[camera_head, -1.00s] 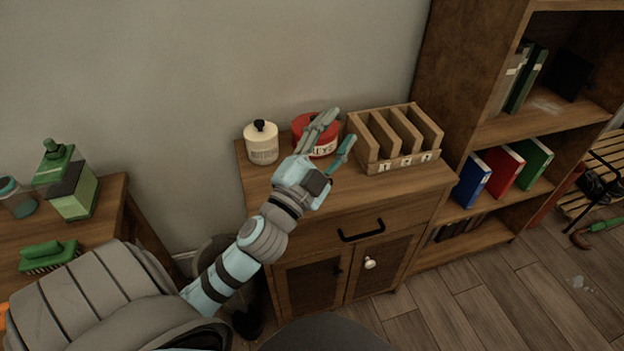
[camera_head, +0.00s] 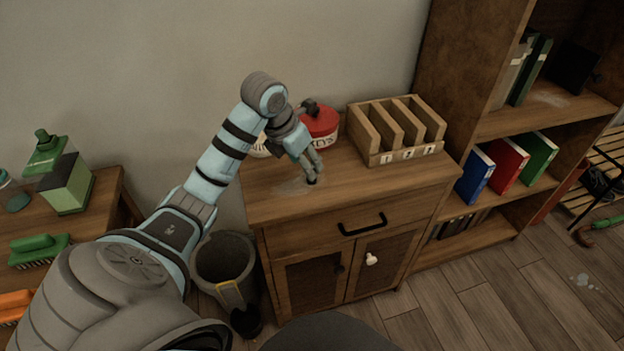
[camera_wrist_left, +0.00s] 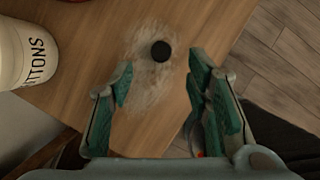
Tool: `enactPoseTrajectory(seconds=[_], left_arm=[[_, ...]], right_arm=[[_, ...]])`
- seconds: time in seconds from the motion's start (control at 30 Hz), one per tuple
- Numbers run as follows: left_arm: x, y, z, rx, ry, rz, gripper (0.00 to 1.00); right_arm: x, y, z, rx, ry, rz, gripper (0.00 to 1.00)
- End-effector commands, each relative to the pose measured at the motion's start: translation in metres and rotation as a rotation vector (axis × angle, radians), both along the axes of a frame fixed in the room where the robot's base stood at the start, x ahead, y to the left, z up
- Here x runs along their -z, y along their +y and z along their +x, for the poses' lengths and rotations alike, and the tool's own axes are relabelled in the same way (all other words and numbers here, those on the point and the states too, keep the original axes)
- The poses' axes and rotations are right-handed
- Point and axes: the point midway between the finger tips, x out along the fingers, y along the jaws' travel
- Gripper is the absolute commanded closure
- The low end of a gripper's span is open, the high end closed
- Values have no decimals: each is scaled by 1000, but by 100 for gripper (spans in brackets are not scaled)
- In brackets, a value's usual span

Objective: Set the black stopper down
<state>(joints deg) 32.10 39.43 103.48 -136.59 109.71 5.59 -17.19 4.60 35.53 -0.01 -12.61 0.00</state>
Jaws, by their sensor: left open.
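The small round black stopper (camera_head: 311,181) appears to rest on the wooden cabinet top (camera_head: 270,205). In the left wrist view the stopper (camera_wrist_left: 161,51) lies over a pale smudge, just past and between the fingertips, with a gap on both sides. My left gripper (camera_head: 314,171) is open and points down above it; it also shows in the left wrist view (camera_wrist_left: 160,69). A cream jar (camera_head: 260,150), mostly hidden by my arm in the head view, stands left of the stopper; its lettering shows in the left wrist view (camera_wrist_left: 22,45). My right gripper is out of view.
A red tin (camera_head: 322,122) and a wooden divided rack (camera_head: 415,150) stand at the back of the cabinet. A bin (camera_head: 225,262) is on the floor at its left. A bookshelf (camera_head: 440,75) borders the right. The cabinet's front is clear.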

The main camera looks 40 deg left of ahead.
Motion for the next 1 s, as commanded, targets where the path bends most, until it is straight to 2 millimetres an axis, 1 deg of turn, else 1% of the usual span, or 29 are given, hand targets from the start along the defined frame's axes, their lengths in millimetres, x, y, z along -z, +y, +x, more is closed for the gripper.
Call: enactPoseTrajectory(seconds=[0.07, 0.2, 0.3, 0.37, 0.53, 0.57, 0.7, 0.8, 1.0], left_arm=[[9, -1, 5, 1, 1, -3, 56], [32, -3, 21, 2, 2, -4, 56], [46, -3, 27, 2, 1, -2, 56], [49, -3, 29, 3, -1, -2, 56], [48, -3, 29, 3, -1, -1, 56], [48, -3, 29, 3, -1, -1, 59], [48, -3, 29, 3, -1, -1, 81], [48, -3, 29, 3, -1, -1, 94], [48, -3, 29, 3, -1, -1, 94]], right_arm=[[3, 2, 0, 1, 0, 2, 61], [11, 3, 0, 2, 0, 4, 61], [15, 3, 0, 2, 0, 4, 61], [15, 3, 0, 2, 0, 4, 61], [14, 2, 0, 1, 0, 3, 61], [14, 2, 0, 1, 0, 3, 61], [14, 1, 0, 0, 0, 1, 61], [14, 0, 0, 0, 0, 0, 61], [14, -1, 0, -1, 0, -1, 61]])
